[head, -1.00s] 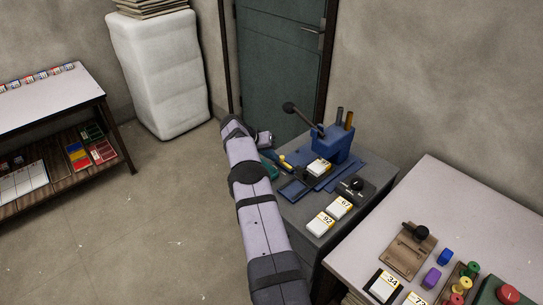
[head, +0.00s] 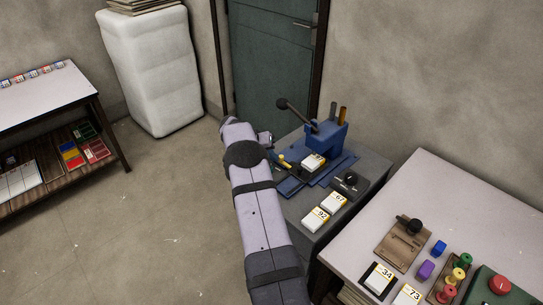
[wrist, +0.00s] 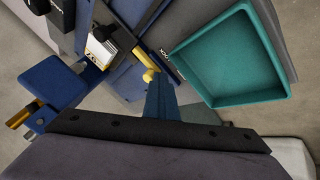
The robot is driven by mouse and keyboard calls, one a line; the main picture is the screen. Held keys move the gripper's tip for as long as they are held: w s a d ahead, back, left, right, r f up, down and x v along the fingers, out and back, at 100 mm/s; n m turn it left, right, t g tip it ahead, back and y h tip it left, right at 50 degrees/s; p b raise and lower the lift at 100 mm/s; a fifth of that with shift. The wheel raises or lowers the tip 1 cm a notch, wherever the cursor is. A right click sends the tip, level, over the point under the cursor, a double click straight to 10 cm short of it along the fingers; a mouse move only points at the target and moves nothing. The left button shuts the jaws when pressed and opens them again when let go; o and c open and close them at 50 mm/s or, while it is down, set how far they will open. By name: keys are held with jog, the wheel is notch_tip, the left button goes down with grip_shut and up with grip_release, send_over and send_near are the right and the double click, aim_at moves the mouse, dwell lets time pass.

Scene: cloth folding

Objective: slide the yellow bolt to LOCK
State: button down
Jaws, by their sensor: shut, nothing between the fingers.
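The yellow bolt (head: 284,162) shows small at the left front of the blue press (head: 327,141) in the head view, just right of my arm. In the wrist view its yellow knob (wrist: 150,75) stands near lettering that seems to read LOCK (wrist: 137,53). My gripper (wrist: 159,82) is shut and empty, its blue-grey fingertips close beside the knob. I cannot tell whether they touch it. In the head view the fingertips are hidden behind or beside my arm.
A teal tray (wrist: 231,57) lies right of the gripper in the wrist view. A numbered white block (head: 313,162) sits on the press base, with more blocks (head: 333,202) on the grey cabinet (head: 372,162). A white table (head: 476,200) with coloured knobs is at right.

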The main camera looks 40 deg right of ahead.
jog(key=p+v, duration=0.2)
jog(key=v, duration=0.8)
dwell(0.4)
jog(key=s+a+r+n+y, duration=0.1)
jog(key=s+a+n+y, duration=0.3)
jog(key=a, duration=0.6)
jog(key=s+a+r+n+t, duration=0.1)
jog(key=s+a, duration=0.5)
jog(key=a, duration=0.4)
jog(key=s+a+r+n+y, duration=0.1)
jog(key=s+a+n+y, duration=0.15)
jog(key=s+a, duration=0.55)
jog(key=s+a+f+n, duration=0.2)
jog(key=s+a+n, duration=0.1)
jog(key=s+a, duration=0.6)
notch_tip(320, 180, down, 14)
jog(key=b, duration=1.4)
jog(key=shift+w+y+b, duration=0.15)
jog(key=shift+y+b, duration=0.2)
jog(key=shift+y, duration=0.1)
jog(key=shift+f, duration=0.1)
